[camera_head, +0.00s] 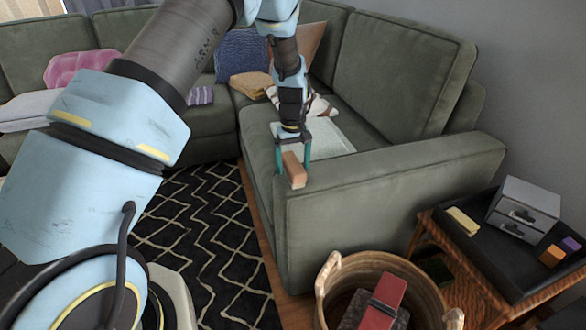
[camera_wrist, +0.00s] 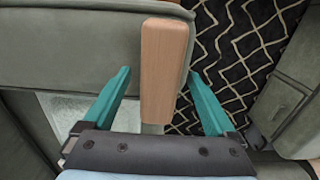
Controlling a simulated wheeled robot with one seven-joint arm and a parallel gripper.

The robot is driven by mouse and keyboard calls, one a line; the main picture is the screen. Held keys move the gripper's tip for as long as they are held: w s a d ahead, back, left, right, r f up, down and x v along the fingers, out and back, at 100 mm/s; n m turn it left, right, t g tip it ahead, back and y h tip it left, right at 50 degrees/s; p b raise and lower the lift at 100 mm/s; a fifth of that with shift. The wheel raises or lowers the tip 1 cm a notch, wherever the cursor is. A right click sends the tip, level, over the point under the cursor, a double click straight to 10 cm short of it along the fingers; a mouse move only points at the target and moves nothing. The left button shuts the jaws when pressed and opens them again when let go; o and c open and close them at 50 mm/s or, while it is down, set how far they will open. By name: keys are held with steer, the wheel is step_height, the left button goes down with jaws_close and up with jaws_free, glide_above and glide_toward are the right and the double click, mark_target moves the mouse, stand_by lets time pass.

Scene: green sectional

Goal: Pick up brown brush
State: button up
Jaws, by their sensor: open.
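The brown brush (camera_head: 294,170) shows as a narrow wooden block at the inner end of the green sofa's armrest. In the wrist view the brush (camera_wrist: 165,65) runs lengthwise up the middle, with a small pale part at its near end. My gripper (camera_head: 293,162) is over it, pointing down, with its teal fingers open. In the wrist view my gripper (camera_wrist: 159,73) has one finger on each side of the brush, with a gap on both sides. I cannot tell how far the fingertips reach down beside it.
The sofa armrest (camera_head: 400,190) is otherwise clear. A wicker basket (camera_head: 329,283) holding a red object (camera_head: 388,294) stands in front of it. A dark side table (camera_head: 485,258) with a grey drawer box (camera_head: 524,208) stands at right. A patterned rug (camera_head: 215,245) covers the floor.

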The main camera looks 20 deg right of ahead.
mark_target(293, 162)
steer(key=shift+c, duration=0.3)
jaws_close()
stand_by(0.5)
step_height(293, 162, up, 10)
steer(key=shift+b, duration=0.5)
